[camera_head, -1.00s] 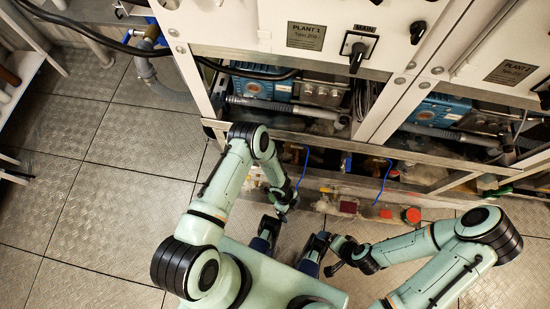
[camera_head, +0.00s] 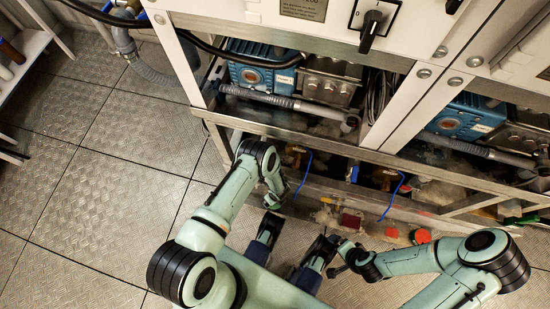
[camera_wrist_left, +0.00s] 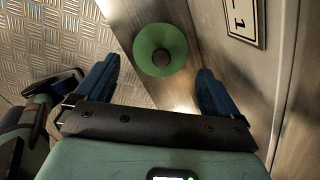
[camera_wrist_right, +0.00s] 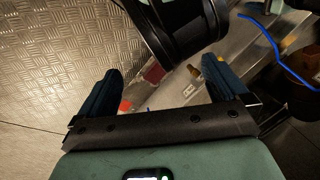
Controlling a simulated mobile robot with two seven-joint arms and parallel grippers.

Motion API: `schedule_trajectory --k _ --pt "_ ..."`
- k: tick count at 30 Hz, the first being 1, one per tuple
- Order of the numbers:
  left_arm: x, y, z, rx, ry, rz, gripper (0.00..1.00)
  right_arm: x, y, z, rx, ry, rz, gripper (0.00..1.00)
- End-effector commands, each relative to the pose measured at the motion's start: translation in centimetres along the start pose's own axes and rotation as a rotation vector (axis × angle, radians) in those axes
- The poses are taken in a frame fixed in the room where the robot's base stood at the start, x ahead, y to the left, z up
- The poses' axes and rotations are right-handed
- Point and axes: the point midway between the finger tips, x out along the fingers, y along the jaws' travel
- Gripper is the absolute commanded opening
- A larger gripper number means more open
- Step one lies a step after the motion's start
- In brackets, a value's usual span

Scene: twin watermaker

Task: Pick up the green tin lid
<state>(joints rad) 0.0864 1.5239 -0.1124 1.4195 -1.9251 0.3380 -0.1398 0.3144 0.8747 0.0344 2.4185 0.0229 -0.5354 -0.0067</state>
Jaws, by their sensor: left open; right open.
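The green tin lid (camera_wrist_left: 160,50) shows in the left wrist view as a round green disc with a dark knob in its middle. It is on a metal surface beside the patterned floor. My left gripper (camera_wrist_left: 158,72) is open, and the lid appears between and beyond its fingertips, with no visible contact. I cannot make out the lid in the head view, where my left forearm (camera_head: 262,165) reaches down by the frame's lower ledge. My right gripper (camera_wrist_right: 160,72) is open and empty in the right wrist view, facing the floor and ledge.
A metal cabinet frame with blue pumps (camera_head: 262,70) and a grey pipe (camera_head: 285,100) stands ahead. Its ledge holds a red block (camera_head: 350,221), a red round piece (camera_head: 421,236) and blue cables (camera_head: 304,170). A labelled plate (camera_wrist_left: 243,18) is near the left gripper. Open floor (camera_head: 80,220) lies left.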

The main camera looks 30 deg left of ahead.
Motion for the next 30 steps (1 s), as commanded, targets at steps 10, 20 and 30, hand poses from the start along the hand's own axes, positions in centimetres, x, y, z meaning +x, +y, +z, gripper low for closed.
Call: schedule_trajectory --k 10,20,30 --pt "1.5 -0.1 0.0 0.0 0.0 0.0 0.96 1.4 0.5 -1.9 0.004 0.053 0.003 1.0" --pt "5.1 -0.1 -0.1 -0.001 0.001 0.001 0.96 5.0 3.0 -3.0 0.028 0.077 0.037 1.0" --pt "5.5 -0.2 0.0 -0.001 0.0 0.0 0.96 5.5 3.7 -2.0 0.039 0.043 0.051 1.0"
